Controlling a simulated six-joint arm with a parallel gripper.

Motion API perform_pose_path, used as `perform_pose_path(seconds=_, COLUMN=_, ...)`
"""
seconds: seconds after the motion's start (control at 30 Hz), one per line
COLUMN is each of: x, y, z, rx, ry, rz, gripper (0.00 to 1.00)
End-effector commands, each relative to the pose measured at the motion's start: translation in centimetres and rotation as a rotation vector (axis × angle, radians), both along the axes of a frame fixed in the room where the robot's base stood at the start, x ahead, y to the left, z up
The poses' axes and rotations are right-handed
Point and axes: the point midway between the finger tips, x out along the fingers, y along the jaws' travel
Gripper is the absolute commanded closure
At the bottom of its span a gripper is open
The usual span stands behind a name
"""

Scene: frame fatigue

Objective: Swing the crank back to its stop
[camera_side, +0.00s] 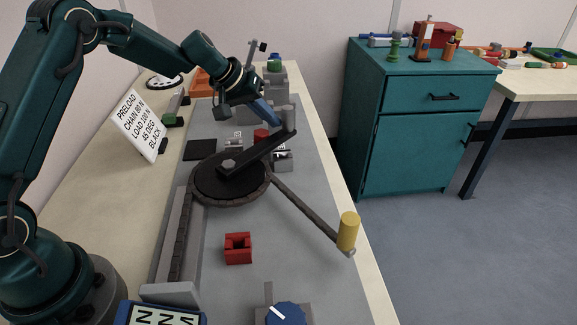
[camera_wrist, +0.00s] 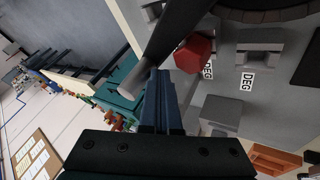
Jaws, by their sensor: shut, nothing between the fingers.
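The black crank (camera_side: 258,152) lies across the dark round chainring (camera_side: 208,187), its free end pointing to the far right. A short upright grey piece (camera_side: 291,117) stands at that end. My gripper (camera_side: 274,120) is shut and empty, its blue fingers slanting down beside the crank's free end. In the wrist view the shut fingers (camera_wrist: 158,78) come right up to the dark crank (camera_wrist: 182,30); I cannot tell whether they touch it. A red block (camera_side: 261,135), also in the wrist view (camera_wrist: 195,52), sits beside the crank. I cannot tell which piece is the stop.
Grey blocks with DEG labels (camera_wrist: 257,50) stand near the crank. A chain leads to a yellow cylinder (camera_side: 348,231) at the bench's right edge. A red bracket (camera_side: 238,248) and a blue knob (camera_side: 286,314) are nearer. A placard (camera_side: 139,126) leans at left.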

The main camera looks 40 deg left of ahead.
Motion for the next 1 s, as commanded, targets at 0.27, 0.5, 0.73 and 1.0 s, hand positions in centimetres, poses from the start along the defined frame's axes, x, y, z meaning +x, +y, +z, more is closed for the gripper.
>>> perform_pose_path(seconds=0.27, x=0.1, y=-2.4, z=0.0, rx=-0.001, ry=0.0, rz=-0.16, gripper=1.0)
perform_pose_path(seconds=0.5, x=-0.3, y=-5.5, z=-0.1, rx=-0.001, ry=0.0, rz=-0.379, gripper=1.0)
perform_pose_path(seconds=0.73, x=-1.5, y=-8.5, z=0.0, rx=-0.001, ry=0.001, rz=-0.599, gripper=1.0)
perform_pose_path(seconds=1.0, x=-3.4, y=-11.3, z=-0.1, rx=-0.002, ry=0.001, rz=-0.838, gripper=1.0)
